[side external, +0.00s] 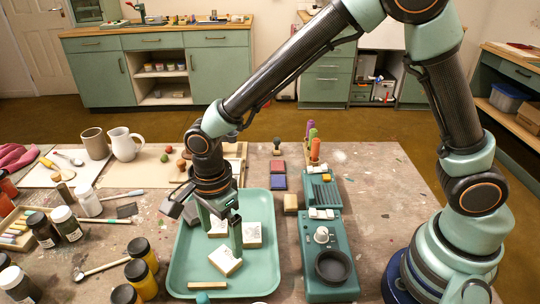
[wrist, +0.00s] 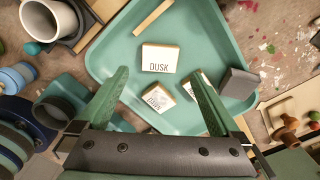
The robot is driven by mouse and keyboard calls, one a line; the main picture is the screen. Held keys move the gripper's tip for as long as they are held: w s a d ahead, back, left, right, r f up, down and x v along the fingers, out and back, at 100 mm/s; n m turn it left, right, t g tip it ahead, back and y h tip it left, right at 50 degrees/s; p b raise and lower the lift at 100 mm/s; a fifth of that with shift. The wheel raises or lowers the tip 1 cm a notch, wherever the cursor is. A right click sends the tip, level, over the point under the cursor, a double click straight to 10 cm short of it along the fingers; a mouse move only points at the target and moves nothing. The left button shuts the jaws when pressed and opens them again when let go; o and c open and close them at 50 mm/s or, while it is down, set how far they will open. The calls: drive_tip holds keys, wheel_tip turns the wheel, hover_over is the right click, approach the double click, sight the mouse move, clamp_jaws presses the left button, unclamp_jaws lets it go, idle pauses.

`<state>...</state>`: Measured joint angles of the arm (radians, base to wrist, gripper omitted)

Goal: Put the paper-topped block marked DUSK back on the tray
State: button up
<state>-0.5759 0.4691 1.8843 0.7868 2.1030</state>
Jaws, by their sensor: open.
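The block marked DUSK (wrist: 160,58) lies flat on the green tray (wrist: 112,50), its pale paper top up and its wooden sides showing. By the layout it matches the front block (side external: 224,265) in the side view. My gripper (wrist: 160,74) is open and empty, its two green fingers spread, and DUSK shows between and just beyond the tips. In the side view, my gripper (side external: 222,242) hangs low over the tray (side external: 265,272). Two more paper-topped blocks, one nearer my gripper (wrist: 158,98) and one by the right finger (wrist: 193,86), also lie on the tray.
A wooden stick (side external: 207,285) lies on the tray near its front edge. A teal device with a black dish (side external: 333,266) stands right of the tray. A dark grey block (wrist: 238,83) shows at the tray's rim.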

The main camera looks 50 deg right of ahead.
drive_tip(key=d+r+n+t, duration=0.3)
drive_tip(key=d+r+n, duration=0.5)
drive_tip(key=d+r, duration=0.55)
drive_tip(key=s+d+r+n+t, duration=0.2)
drive_tip(key=s+d+r+n, duration=0.2)
drive_tip(key=d+n, duration=0.5)
drive_tip(key=shift+s+t, duration=0.3)
drive_tip(key=shift+s, duration=0.6)
drive_tip(key=shift+a+r, duration=0.1)
